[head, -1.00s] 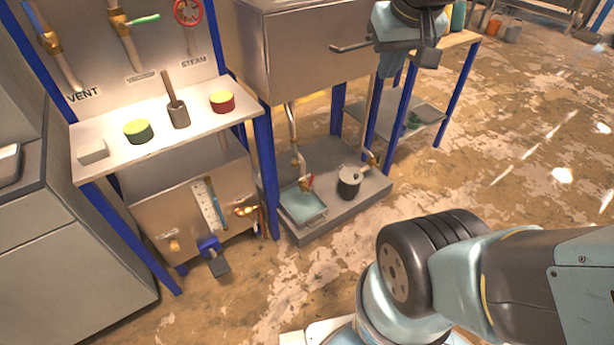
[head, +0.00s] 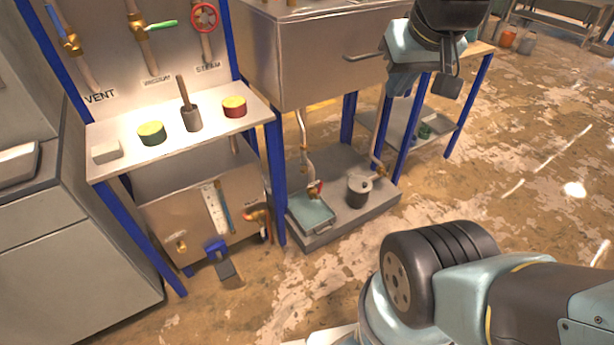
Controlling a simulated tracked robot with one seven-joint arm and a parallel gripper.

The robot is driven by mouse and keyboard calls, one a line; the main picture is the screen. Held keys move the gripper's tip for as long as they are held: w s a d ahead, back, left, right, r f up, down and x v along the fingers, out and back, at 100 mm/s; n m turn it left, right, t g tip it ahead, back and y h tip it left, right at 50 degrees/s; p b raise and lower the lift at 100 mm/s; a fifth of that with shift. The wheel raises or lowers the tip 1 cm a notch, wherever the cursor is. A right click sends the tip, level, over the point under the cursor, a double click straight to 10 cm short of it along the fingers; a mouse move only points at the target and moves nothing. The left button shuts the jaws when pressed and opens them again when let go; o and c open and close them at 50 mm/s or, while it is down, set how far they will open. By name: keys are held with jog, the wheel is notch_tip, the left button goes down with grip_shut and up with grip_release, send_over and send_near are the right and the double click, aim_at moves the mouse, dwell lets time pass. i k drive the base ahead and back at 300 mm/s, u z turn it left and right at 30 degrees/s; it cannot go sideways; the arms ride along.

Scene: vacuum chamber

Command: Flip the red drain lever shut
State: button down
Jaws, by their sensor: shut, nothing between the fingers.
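A small red lever (head: 316,188) sits on a brass valve at the lower end of a pipe under the steel chamber (head: 310,60). It is just above a shallow pale-green tray (head: 311,212), and its exact angle is too small to tell. A brass valve with an orange-red part (head: 260,214) also shows on the lower left tank front. My gripper (head: 450,88) is at the upper right, in front of the chamber's right side. It is shut and empty, high above and to the right of the red lever, and touches nothing visible.
A grey pot (head: 358,192) stands right of the tray on a low grey plinth (head: 330,235). Blue legs (head: 279,185) stand left of the tray. The bench (head: 185,145) holds a green and a red tub and a mortar.

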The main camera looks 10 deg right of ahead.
aim_at(320, 187)
jog(key=u, duration=0.3)
jog(key=k, duration=1.05)
jog(key=z, duration=0.2)
jog(key=i, duration=1.4)
